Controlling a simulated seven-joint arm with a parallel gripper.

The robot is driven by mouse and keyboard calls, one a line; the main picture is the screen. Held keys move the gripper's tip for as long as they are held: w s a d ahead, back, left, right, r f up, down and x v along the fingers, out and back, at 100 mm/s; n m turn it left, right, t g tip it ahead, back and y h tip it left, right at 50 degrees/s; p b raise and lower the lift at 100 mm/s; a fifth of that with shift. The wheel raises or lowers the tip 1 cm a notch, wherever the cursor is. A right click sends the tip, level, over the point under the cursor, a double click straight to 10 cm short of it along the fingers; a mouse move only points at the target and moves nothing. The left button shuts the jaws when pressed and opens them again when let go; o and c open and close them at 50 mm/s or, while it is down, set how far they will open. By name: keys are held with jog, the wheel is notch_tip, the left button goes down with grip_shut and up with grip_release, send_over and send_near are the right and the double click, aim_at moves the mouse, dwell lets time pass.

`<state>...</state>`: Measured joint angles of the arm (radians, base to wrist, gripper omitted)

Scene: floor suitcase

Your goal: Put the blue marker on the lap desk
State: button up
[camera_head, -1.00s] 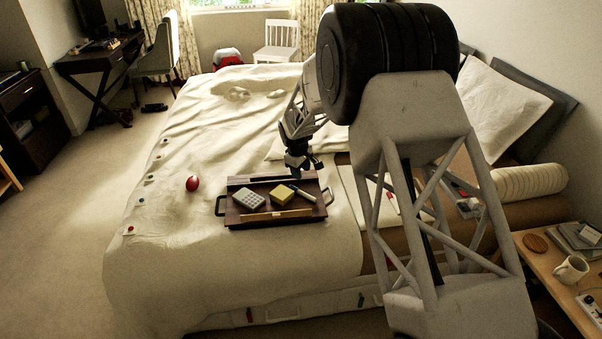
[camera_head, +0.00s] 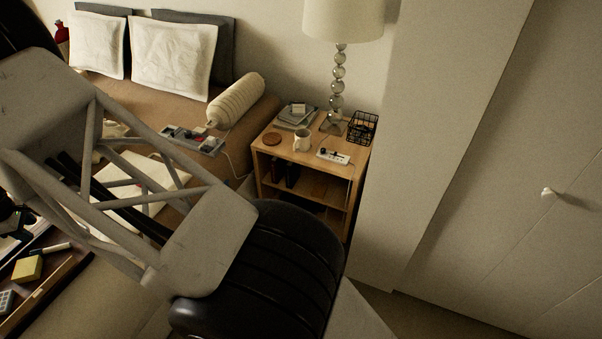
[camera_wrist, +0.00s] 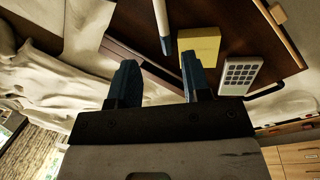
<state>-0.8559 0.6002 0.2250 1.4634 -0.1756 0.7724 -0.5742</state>
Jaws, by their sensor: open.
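The blue marker (camera_wrist: 163,25) has a white body and a dark blue end. It lies on the dark wooden lap desk (camera_wrist: 135,52), beside a yellow block (camera_wrist: 203,45). In the head view the marker (camera_head: 50,249) also shows on the lap desk (camera_head: 45,286) at the left edge. My gripper (camera_wrist: 157,75) is open, with nothing between its two dark blue fingers. In the wrist view the marker's blue end points toward the gap between the fingers, apart from them. My arm hides much of the bed in the head view.
A grey calculator-like pad (camera_wrist: 239,74) lies on the lap desk near its handle. In the head view, a wooden nightstand (camera_head: 320,158) carries a mug (camera_head: 302,140), a lamp (camera_head: 338,90) and a power strip (camera_head: 333,156). A grey organizer (camera_head: 193,139) sits on the bed.

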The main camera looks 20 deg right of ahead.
jog(key=d+r+m, duration=0.2)
jog(key=d+r, duration=0.5)
jog(key=d, duration=0.4)
jog(key=d+r+m, duration=0.2)
jog(key=d+r, duration=0.6)
jog(key=d, duration=0.3)
jog(key=d+r+m, duration=0.2)
jog(key=d+r, duration=0.5)
jog(key=d, duration=0.4)
jog(key=s+d+r+m, duration=0.2)
jog(key=s+d+r, duration=0.2)
jog(key=d, duration=0.6)
jog(key=s+d+r+m, duration=0.2)
jog(key=s+d+r, duration=0.25)
jog(key=d, duration=0.55)
jog(key=s+d+m, duration=0.4)
jog(key=s+d, duration=0.6)
jog(key=s, duration=0.4)
jog(key=s+d+f+m, duration=0.1)
jog(key=s+d+m, duration=0.3)
jog(key=s+d, duration=0.6)
jog(key=shift+s+d+f+t, duration=0.15)
jog(key=shift+s+d+t, duration=0.25)
jog(key=shift+s, duration=1.85)
